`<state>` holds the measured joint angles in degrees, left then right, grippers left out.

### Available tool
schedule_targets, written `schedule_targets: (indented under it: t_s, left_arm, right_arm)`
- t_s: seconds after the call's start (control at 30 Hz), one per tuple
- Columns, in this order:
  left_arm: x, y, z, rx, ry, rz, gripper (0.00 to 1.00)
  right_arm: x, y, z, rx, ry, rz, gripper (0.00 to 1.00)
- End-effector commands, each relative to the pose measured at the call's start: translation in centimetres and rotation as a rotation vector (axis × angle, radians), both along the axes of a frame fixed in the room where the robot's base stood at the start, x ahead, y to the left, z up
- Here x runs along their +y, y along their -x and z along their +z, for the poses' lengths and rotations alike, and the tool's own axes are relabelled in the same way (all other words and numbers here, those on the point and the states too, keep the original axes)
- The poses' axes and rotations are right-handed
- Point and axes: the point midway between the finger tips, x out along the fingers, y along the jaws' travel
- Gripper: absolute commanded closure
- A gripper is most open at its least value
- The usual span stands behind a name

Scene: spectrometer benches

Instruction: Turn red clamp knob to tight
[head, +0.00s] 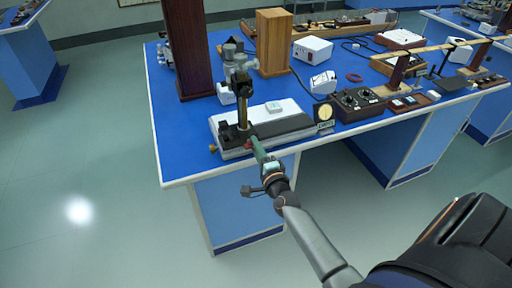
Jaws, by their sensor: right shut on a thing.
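The red clamp knob (247,143) shows as a small red patch at the front edge of a black and white instrument base (230,153), near the foot of a dark upright post (243,112). My right gripper (256,147) reaches in from the lower right and is shut on the knob. The fingers hide most of the knob, so its turned angle cannot be read. My left gripper is not in view.
A brass knob (213,148) sits at the base's left end. A tall dark wooden column (189,50) stands behind. The bench's front left corner is clear.

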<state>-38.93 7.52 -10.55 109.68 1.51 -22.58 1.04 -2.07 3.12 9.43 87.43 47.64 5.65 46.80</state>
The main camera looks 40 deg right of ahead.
Motion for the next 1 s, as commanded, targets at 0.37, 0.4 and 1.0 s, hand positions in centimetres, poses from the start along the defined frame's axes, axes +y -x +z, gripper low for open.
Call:
schedule_targets:
  t_s: [0.37,0.4,1.0]
  left_arm:
    - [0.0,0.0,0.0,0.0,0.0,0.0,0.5]
    - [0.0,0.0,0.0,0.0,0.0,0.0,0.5]
    - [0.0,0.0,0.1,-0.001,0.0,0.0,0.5]
  right_arm:
    - [-0.1,-0.1,0.3,-0.007,0.001,-0.001,0.69]
    - [-0.1,-0.1,0.3,-0.007,0.001,-0.001,0.65]
    - [0.3,1.1,0.0,0.001,0.0,0.0,0.44]
